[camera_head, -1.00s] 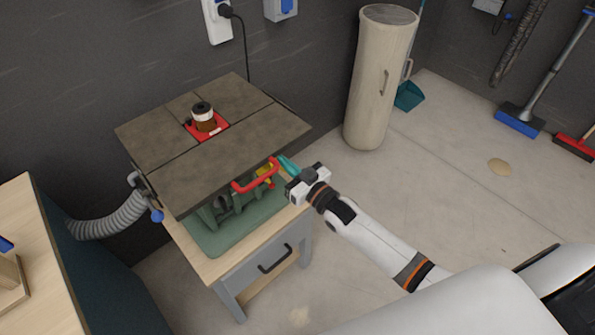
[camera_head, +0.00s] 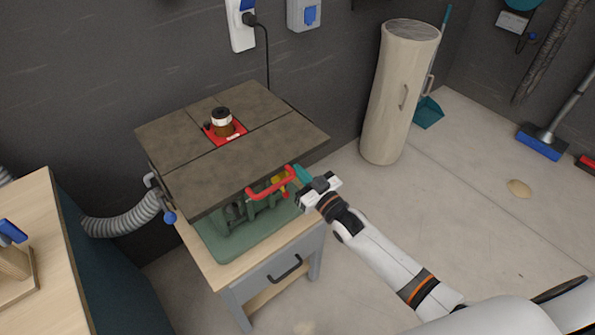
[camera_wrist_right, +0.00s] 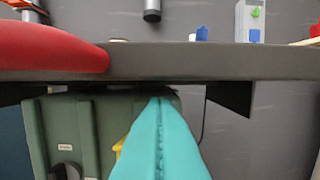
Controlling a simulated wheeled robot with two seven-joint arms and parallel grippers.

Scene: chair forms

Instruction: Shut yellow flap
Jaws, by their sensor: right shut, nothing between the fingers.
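The yellow flap (camera_head: 280,183) shows as a small patch under the front edge of the router table, partly hidden behind the red handle (camera_head: 271,182). In the right wrist view a sliver of the yellow flap (camera_wrist_right: 119,147) shows just left of my fingers. My right gripper (camera_head: 301,174) is shut and empty, its teal fingers close to the right end of the red handle. In the wrist view the teal fingers (camera_wrist_right: 161,140) point at the green machine body (camera_wrist_right: 75,130), below the tabletop edge. I cannot tell if they touch the flap. My left gripper is not in view.
The dark router tabletop (camera_head: 240,150) overhangs the fingers. A wooden stand with a drawer (camera_head: 285,268) carries the machine. A grey hose (camera_head: 120,220) runs at left beside a workbench (camera_head: 50,260). A beige cylinder (camera_head: 395,100) stands behind right.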

